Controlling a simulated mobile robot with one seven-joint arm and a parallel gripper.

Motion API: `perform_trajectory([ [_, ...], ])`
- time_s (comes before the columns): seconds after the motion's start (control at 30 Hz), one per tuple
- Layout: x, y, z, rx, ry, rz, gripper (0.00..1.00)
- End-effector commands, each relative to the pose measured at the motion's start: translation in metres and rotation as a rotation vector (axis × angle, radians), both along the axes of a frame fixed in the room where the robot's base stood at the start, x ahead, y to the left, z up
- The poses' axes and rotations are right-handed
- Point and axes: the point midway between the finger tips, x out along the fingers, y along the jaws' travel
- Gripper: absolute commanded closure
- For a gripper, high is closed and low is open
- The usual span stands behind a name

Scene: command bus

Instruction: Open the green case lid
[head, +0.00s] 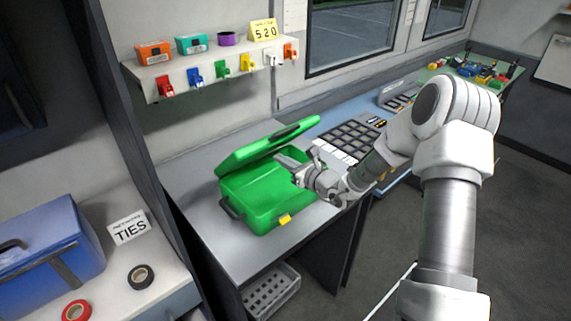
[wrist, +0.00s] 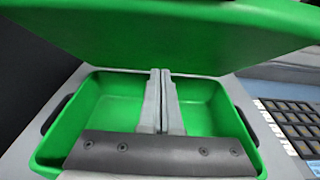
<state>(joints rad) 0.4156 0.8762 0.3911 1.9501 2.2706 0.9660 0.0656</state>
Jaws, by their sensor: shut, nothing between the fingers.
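The green case (head: 262,196) stands on the grey counter, with a dark handle on its side and a yellow latch (head: 285,219) at the front. Its green lid (head: 268,144) is raised and tilted above the body, partly open. In the wrist view the lid (wrist: 160,35) spans the top and the case (wrist: 90,110) looks empty where it shows. My gripper (head: 281,159) is at the opening between lid and body. In the wrist view its fingers (wrist: 161,75) are shut together, empty, with the tips just under the lid edge. I cannot tell whether they touch it.
A black keypad panel (head: 352,138) lies right of the case. A shelf (head: 215,66) with colored hooks is on the wall behind. A blue case (head: 45,255) and tape rolls (head: 140,276) sit on the left counter. A white basket (head: 271,292) is below.

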Motion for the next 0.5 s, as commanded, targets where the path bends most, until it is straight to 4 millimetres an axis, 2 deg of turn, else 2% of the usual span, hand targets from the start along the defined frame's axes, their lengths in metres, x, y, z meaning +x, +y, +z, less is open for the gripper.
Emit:
perform_trajectory([
  [0.5, 0.021, 0.016, 0.004, 0.001, -0.002, 0.001, 1.0],
])
